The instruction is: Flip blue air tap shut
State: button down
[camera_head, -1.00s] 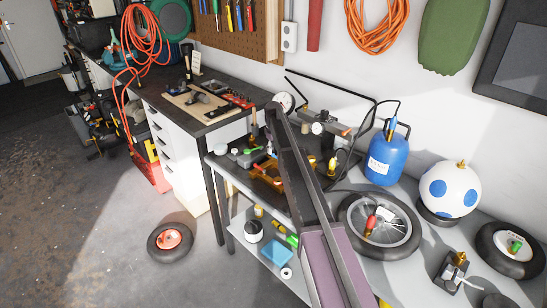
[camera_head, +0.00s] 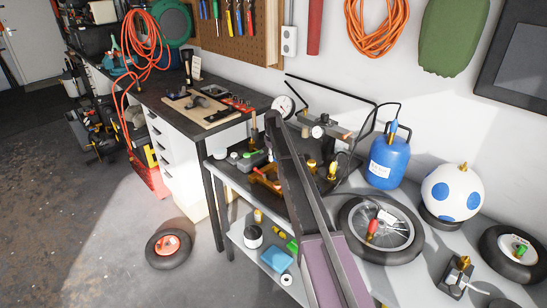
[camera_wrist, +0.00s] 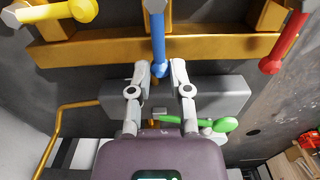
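The blue tap lever (camera_wrist: 157,35) hangs down from a brass manifold (camera_wrist: 95,50) in the wrist view. Its rounded end lies in the picture between the two fingertips of my gripper (camera_wrist: 160,70). The fingers are open, with visible gaps on both sides of the blue end; I cannot tell how far it is from them in depth. A yellow lever (camera_wrist: 72,10) is to the left and a red lever (camera_wrist: 285,42) to the right.
In the head view, a spoked wheel (camera_head: 350,225), a blue canister (camera_head: 388,162) and a blue-spotted white ball (camera_head: 437,192) stand on the bench to the right.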

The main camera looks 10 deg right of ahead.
jog(key=shift+s, duration=0.1)
dwell(0.3)
jog(key=n, duration=0.1)
jog(key=s+a+n, duration=0.1)
jog(key=n, duration=0.3)
jog(key=shift+s+a, duration=0.2)
jog(key=shift+s, duration=0.2)
jog(key=s+n, duration=0.1)
jog(key=n, duration=0.1)
jog(key=s+n, duration=0.1)
jog(key=n, duration=0.1)
jog(key=shift+a, duration=0.35)
jog(key=s+n, duration=0.1)
jog(key=n, duration=0.1)
jog(key=s+n, duration=0.1)
jog(key=n, duration=0.2)
jog(key=shift+d, duration=0.1)
jog(key=shift+s+d+n, duration=0.2)
jog(key=shift+s+n, duration=0.2)
jog(key=shift+n, duration=0.6)
jog(key=shift+s+d+n, duration=0.15)
jog(key=shift+s+n, duration=0.25)
jog(key=shift+n, duration=0.6)
jog(key=shift+s, duration=0.1)
jog(key=c, duration=0.7)
grip_release()
jog(key=shift+w+a, duration=0.1)
jog(key=shift+w, duration=0.1)
